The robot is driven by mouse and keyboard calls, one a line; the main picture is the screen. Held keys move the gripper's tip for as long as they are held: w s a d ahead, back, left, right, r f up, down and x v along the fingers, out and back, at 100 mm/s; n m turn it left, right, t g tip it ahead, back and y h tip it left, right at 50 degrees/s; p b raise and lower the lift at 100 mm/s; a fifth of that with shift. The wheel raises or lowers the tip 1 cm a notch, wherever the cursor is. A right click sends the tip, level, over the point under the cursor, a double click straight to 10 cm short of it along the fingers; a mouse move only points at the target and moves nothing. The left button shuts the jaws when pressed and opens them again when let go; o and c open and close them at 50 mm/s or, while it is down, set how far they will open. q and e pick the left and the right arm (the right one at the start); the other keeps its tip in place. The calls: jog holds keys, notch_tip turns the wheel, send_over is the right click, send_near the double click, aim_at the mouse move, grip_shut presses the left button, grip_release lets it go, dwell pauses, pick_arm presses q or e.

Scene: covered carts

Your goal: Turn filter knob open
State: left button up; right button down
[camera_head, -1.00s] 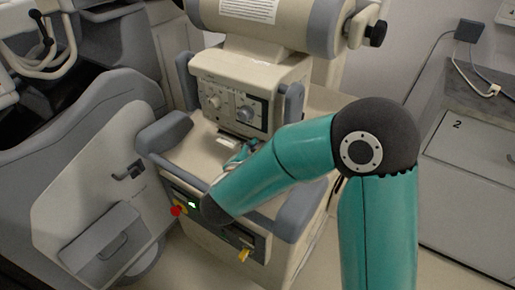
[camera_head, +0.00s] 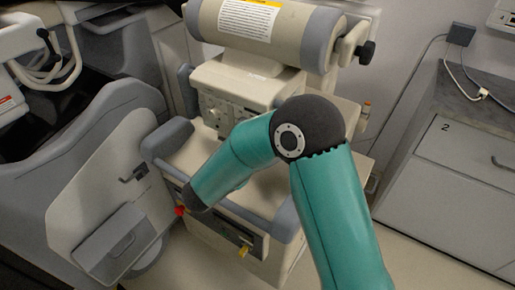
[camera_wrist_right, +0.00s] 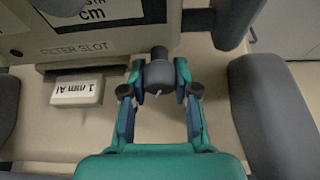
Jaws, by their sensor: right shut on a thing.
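In the right wrist view, a dark grey filter knob (camera_wrist_right: 158,68) sticks out below the control box, just right of the "FILTER SLOT" label (camera_wrist_right: 76,50). My right gripper (camera_wrist_right: 158,76) has its teal and blue fingers on both sides of the knob, closed on it. A pale block marked "1 mm Al" (camera_wrist_right: 78,90) sits left of the gripper, apart from it. In the head view, the control box (camera_head: 250,84) is partly behind my right arm, which hides the knob and the right gripper. My left gripper is in neither view.
A grey padded arm (camera_wrist_right: 268,115) stands close on the right of the gripper. In the head view, a large drum (camera_head: 262,30) sits above the box. A red button (camera_head: 180,211) and yellow tag (camera_head: 243,251) are on the cart's front. A cabinet (camera_head: 470,160) stands right.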

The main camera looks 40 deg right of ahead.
jog(key=n+p, duration=0.1)
jog(key=n+g+p, duration=0.1)
jog(key=n+h+p, duration=0.1)
jog(key=shift+w+a+r+g+p, duration=0.2)
jog(key=shift+a+r+g+p, duration=0.1)
jog(key=shift+r+p, duration=0.1)
jog(key=shift+f+n+g+h+p, duration=0.15)
jog(key=shift+n+g+h+p, duration=0.15)
jog(key=shift+n+g+p, duration=0.5)
jog(key=shift+n+t, duration=0.3)
jog(key=c, duration=1.1)
grip_release()
jog(key=shift+o, duration=1.2)
jog(key=shift+a, duration=0.1)
jog(key=shift+f, duration=0.1)
jog(key=shift+s+d, duration=0.1)
jog(key=shift+d, duration=0.1)
jog(key=shift+a, duration=0.15)
